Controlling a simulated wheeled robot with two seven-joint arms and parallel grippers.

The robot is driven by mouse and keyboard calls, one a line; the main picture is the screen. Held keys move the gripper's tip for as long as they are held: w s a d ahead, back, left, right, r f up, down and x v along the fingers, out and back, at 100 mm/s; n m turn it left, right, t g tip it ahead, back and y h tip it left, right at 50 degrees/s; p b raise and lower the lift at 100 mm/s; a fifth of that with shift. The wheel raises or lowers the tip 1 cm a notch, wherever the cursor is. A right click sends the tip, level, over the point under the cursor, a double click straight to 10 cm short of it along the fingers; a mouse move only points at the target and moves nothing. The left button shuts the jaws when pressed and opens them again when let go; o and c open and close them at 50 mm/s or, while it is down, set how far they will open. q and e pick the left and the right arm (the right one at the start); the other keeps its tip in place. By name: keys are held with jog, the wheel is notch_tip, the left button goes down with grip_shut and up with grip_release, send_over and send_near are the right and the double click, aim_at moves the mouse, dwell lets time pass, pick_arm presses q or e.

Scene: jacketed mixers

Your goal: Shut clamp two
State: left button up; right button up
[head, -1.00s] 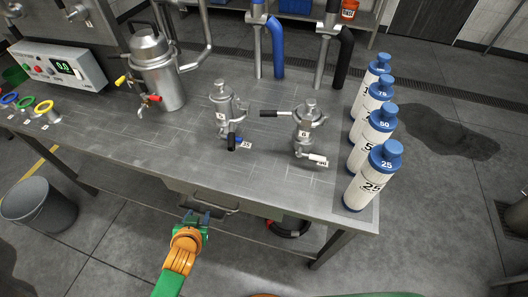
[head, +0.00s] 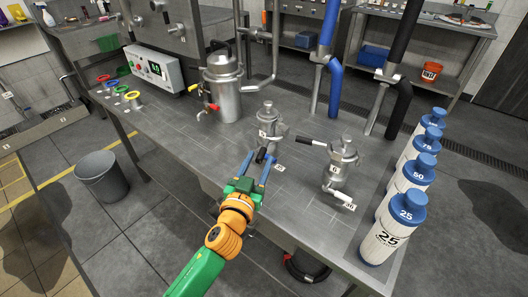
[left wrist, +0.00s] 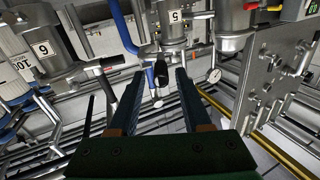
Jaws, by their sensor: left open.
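I cannot read a label saying two on any clamp. A small steel vessel (head: 268,123) stands mid-table; in the left wrist view it (left wrist: 172,28) is marked 5. A black handle (head: 260,155) sticks out low on its front. My left gripper (head: 256,168) is open and empty, just in front of this handle. In the left wrist view the handle (left wrist: 161,73) shows between and beyond the fingers (left wrist: 158,100). A second steel vessel (head: 342,160), marked 6, stands to the right with a black handle (head: 313,142) and a white-ended handle (head: 339,196). My right gripper is not in view.
A large steel pot (head: 223,92) and a control box (head: 153,68) stand further back left. Several white bottles with blue caps (head: 397,225) line the table's right edge. Blue (head: 335,85) and black (head: 398,105) hoses hang behind. A grey bin (head: 102,178) stands on the floor.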

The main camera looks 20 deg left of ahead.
aim_at(268, 139)
pick_arm(q)
jog(key=w, duration=0.4)
jog(key=shift+w+a+f, duration=0.1)
jog(key=shift+w, duration=0.05)
grip_shut()
dwell(1.2)
